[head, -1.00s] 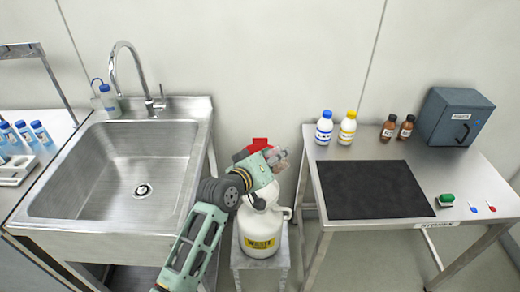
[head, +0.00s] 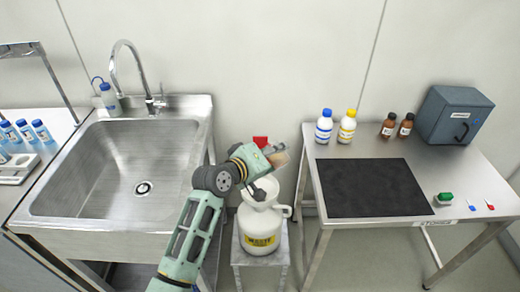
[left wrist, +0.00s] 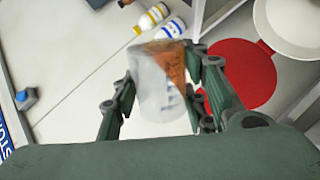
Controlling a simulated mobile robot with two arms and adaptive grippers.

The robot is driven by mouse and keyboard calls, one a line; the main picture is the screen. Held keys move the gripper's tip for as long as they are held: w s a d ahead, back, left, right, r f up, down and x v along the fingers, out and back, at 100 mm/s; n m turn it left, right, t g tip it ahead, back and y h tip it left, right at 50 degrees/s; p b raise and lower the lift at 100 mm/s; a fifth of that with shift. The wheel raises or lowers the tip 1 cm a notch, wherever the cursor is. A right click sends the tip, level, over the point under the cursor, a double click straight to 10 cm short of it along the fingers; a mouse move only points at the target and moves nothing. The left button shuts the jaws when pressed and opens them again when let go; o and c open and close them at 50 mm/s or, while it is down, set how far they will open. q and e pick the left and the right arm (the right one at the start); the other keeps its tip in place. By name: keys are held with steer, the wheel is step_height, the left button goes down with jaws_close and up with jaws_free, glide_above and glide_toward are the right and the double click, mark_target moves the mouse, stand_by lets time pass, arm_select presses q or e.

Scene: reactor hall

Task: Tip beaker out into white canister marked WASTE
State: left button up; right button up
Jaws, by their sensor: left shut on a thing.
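My left gripper (head: 266,157) is shut on the beaker (head: 279,158), above and slightly behind the white canister (head: 262,225). The canister carries a yellow WASTE label and stands on a small stand, with a wide white funnel in its mouth (head: 262,193), partly hidden by the gripper. In the left wrist view the clear beaker (left wrist: 157,88) sits between my fingers (left wrist: 163,90). It looks tilted, with orange-brown liquid slanted along its right side, towards the funnel (left wrist: 290,25). I see no stream of liquid. My right gripper is not in view.
A red round thing (head: 260,141) shows behind the canister. The steel sink (head: 75,170) is to the left. The steel table (head: 455,180) to the right holds a black mat (head: 372,188), several bottles and a grey-blue box (head: 455,115).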

arm_select(q)
steer(key=shift+r, duration=0.15)
steer(key=shift+w+r+n+g, duration=0.1)
steer(key=shift+r+n+g, duration=0.1)
steer(key=shift+n+g, duration=0.3)
steer(key=shift+w+a+n+h, duration=0.25)
steer(key=shift+n+h, duration=0.05)
steer(key=shift+w+a+r+n+g, duration=0.15)
steer(key=shift+w+a+n+g, duration=0.15)
steer(key=shift+w+a+n, duration=0.15)
steer(key=shift+r+h, duration=0.2)
steer(key=shift+h, duration=0.1)
stand_by(0.3)
steer(key=shift+w+r+n+p, duration=0.1)
steer(key=shift+r+n+p, duration=0.15)
steer(key=shift+n+p, duration=0.5)
steer(key=shift+w+a+g+h+p, duration=0.1)
steer(key=shift+g+h+p, duration=0.25)
steer(key=shift+p, duration=0.3)
